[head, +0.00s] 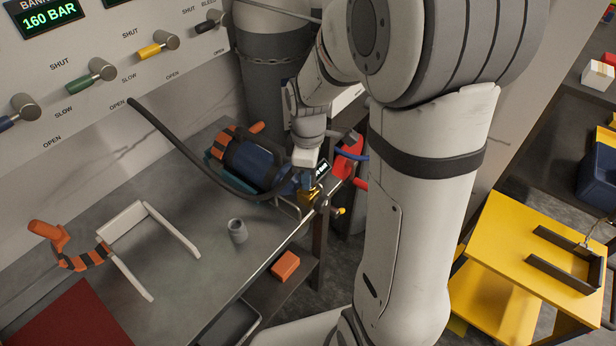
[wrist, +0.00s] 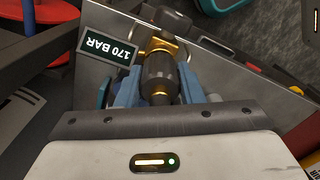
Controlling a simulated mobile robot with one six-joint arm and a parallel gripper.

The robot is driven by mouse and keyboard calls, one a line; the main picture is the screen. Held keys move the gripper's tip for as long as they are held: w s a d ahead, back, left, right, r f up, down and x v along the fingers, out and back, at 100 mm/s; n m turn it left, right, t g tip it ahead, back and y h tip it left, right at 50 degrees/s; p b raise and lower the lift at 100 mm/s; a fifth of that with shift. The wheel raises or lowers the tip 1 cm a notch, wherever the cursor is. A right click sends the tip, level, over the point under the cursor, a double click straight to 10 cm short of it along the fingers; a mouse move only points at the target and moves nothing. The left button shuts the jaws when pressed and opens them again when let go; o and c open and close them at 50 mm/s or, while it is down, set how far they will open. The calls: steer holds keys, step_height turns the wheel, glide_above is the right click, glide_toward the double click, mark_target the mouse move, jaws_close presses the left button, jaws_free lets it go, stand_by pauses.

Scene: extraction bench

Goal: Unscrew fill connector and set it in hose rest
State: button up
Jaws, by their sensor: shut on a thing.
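My gripper (head: 308,178) is at the valve end of a dark blue cylinder (head: 255,163) lying on the bench. In the wrist view its blue fingers (wrist: 160,92) are shut around a dark, round fill connector (wrist: 159,72) with brass parts. It sits against the brass valve (wrist: 160,45), which also shows in the head view (head: 313,195). Whether its thread is engaged is hidden. A black hose (head: 190,155) runs from the wall panel to this end. A small grey upright cup (head: 238,232) on the bench may be the hose rest; I cannot be sure.
A gauge (wrist: 107,58) by the valve reads 170 BAR. A white U-shaped frame (head: 125,222) and an orange-black strap (head: 85,258) lie on the bench (head: 190,265). The panel (head: 100,70) with levers stands behind.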

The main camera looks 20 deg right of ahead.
steer(key=o, duration=0.6)
steer(key=shift+n, duration=0.5)
steer(key=o, duration=0.5)
steer(key=m, duration=0.5)
steer(key=shift+m, duration=0.4)
steer(key=m, duration=1.6)
steer(key=shift+c, duration=0.6)
